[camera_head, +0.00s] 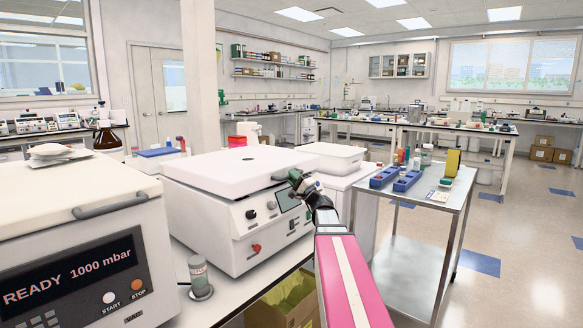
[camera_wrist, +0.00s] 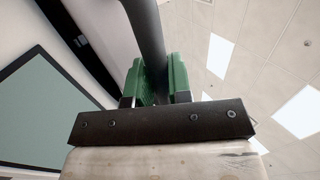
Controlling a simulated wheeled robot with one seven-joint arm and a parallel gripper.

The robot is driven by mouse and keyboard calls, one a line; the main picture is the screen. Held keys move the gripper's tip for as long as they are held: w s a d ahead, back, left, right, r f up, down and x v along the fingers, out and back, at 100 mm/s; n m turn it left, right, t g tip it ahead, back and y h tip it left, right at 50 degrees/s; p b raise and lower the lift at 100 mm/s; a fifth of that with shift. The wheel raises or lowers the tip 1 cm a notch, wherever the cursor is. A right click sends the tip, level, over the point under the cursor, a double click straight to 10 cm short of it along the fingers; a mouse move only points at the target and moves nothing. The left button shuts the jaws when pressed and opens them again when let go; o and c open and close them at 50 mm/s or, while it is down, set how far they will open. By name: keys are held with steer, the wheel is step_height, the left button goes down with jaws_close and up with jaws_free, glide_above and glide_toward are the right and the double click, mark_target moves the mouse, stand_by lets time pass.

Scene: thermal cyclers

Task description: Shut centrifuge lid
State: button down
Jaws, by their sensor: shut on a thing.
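The centrifuge (camera_head: 222,220) is a white box on the bench with knobs and a small screen on its front. Its white lid (camera_head: 215,170) lies nearly level over the body. A dark strip (camera_wrist: 68,30) shows along its edge in the wrist view; I cannot tell whether the lid is fully seated. My gripper (camera_head: 297,182) is at the lid's front right edge. In the wrist view its green finger pads (camera_wrist: 155,80) are closed on both sides of a dark grey handle bar (camera_wrist: 146,30). The grip is mostly hidden in the head view.
A vacuum oven-like unit (camera_head: 75,240) reading "READY 1000 mbar" stands at the left. A small capped bottle (camera_head: 199,278) stands before the centrifuge. A steel cart (camera_head: 425,195) with blue racks (camera_head: 408,181) is at the right. Open floor (camera_head: 525,240) lies beyond it.

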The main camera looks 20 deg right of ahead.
steer(key=shift+w+a+f, duration=0.1)
steer(key=shift+f, duration=0.5)
steer(key=shift+w+a+f, duration=0.1)
steer(key=shift+f, duration=0.5)
steer(key=shift+d+f, duration=0.1)
steer(key=shift+f, duration=0.05)
steer(key=c, duration=1.1)
jaws_free()
steer(key=shift+f, duration=0.1)
steer(key=shift+s+r, duration=0.1)
steer(key=shift+r, duration=0.15)
steer(key=shift+s+d+f, duration=0.15)
steer(key=shift+s, duration=0.1)
steer(key=v, duration=1)
steer(key=shift+w+f, duration=0.1)
steer(key=shift+f, duration=0.15)
